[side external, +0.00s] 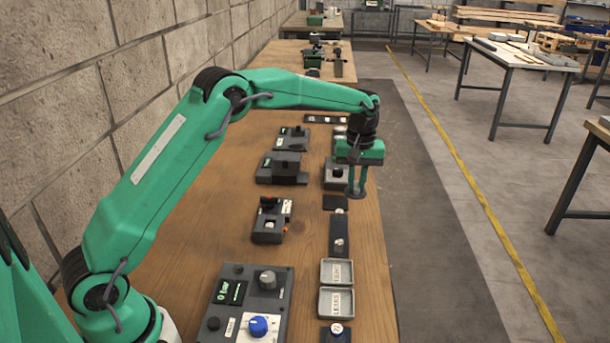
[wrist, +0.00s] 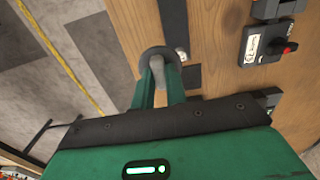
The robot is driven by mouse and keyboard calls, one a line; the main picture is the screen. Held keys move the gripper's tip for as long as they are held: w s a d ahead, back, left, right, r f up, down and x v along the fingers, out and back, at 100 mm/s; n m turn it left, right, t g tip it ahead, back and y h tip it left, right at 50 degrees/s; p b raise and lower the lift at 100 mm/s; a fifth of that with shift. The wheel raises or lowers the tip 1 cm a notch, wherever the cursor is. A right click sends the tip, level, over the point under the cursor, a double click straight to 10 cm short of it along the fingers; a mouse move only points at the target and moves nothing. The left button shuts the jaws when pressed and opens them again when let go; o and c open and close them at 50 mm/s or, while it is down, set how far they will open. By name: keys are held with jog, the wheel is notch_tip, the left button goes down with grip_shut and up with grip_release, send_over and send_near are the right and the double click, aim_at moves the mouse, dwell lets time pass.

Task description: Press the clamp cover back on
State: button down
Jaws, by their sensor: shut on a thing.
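My gripper (side external: 357,182) is shut on a dark grey round piece (side external: 357,194), which looks like the clamp cover. In the wrist view the fingers (wrist: 160,75) close on it, and its disc rim (wrist: 151,53) shows at their tips. It is held over the right edge of the wooden bench, and I cannot tell its height exactly. I cannot tell which fixture is the clamp.
A dark strip with a small metal part (side external: 338,237) lies in front. Two grey trays (side external: 336,272) and a control panel with a blue knob (side external: 252,300) are nearer. Dark units (side external: 272,220) line the bench's left. The floor beside it is clear.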

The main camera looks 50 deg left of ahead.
jog(key=s+a, duration=0.6)
jog(key=s, duration=0.3)
jog(key=s+a, duration=0.6)
jog(key=s, duration=0.3)
jog(key=shift+s+f, duration=0.2)
jog(key=shift+s, duration=0.1)
jog(key=shift+f, duration=0.2)
jog(key=shift+f, duration=3)
jog(key=shift+f, duration=0.2)
jog(key=c, duration=0.9)
grip_release()
jog(key=shift+o, duration=0.2)
